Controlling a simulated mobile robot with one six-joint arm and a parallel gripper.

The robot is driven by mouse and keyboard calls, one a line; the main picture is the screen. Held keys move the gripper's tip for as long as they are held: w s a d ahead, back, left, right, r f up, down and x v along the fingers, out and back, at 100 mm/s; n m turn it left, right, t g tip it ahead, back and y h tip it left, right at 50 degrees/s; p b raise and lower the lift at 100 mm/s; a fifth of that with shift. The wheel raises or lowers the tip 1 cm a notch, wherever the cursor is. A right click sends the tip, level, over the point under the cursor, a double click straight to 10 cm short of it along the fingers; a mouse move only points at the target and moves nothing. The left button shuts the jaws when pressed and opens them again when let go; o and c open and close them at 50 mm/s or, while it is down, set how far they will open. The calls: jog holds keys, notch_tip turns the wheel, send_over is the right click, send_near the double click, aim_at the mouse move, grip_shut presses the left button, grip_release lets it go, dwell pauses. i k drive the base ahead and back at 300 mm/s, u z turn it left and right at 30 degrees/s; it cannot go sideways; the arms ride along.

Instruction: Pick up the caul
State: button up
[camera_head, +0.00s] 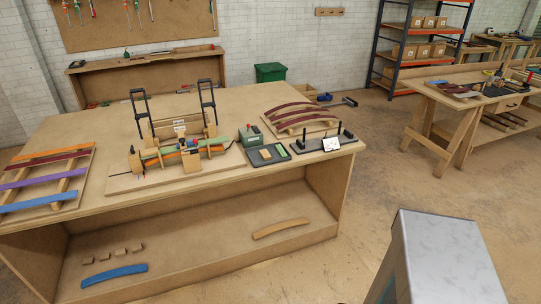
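I cannot tell for certain which piece is the caul. A tan curved wooden piece (281,228) lies flat on the right part of the workbench's lower shelf. A blue curved piece (114,275) lies on the same shelf at the left front. On the bench top, a clamping fixture (180,147) with two black-handled uprights holds curved green and orange strips. My gripper is not in view, so its hold cannot be seen.
The workbench top (78,125) also bears a rack of coloured strips (45,181), a board of dark red curved strips (300,118) and a green-grey box (250,136). Small wooden blocks (120,252) lie on the shelf. Open floor (375,200) lies right of the bench.

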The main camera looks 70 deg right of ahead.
aim_at(264, 153)
jog(key=z, duration=0.6)
jog(key=k, duration=0.6)
jog(key=i, duration=0.6)
jog(key=z, duration=0.05)
